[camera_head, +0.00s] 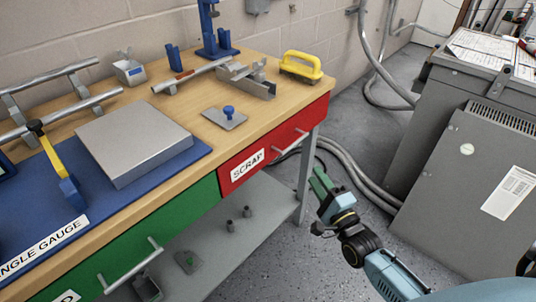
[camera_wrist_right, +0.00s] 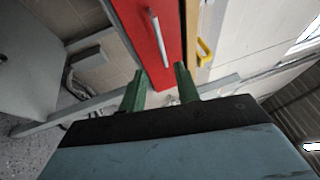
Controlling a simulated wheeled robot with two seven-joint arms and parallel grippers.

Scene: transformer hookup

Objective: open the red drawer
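The red drawer (camera_head: 236,176), labelled SCRAP, is at the right end of the workbench. Its front looks flush with the bench, so it appears closed. Its silver bar handle (camera_head: 289,139) runs along the red front. The red drawer (camera_wrist_right: 140,22) and its handle (camera_wrist_right: 158,38) also show in the right wrist view. My right gripper (camera_head: 322,184) is in front of and below the drawer's right end, apart from the handle. In the right wrist view my right gripper (camera_wrist_right: 160,84) has its green fingers spread, with nothing between them. My left gripper is not in view.
A green drawer (camera_head: 165,238) with its own bar handle is left of the red one. A yellow-handled tool (camera_head: 301,66) stands on the bench top above. A bench leg (camera_head: 308,172) is near my gripper. A grey cabinet (camera_head: 458,185) and floor conduits (camera_head: 355,180) are to the right.

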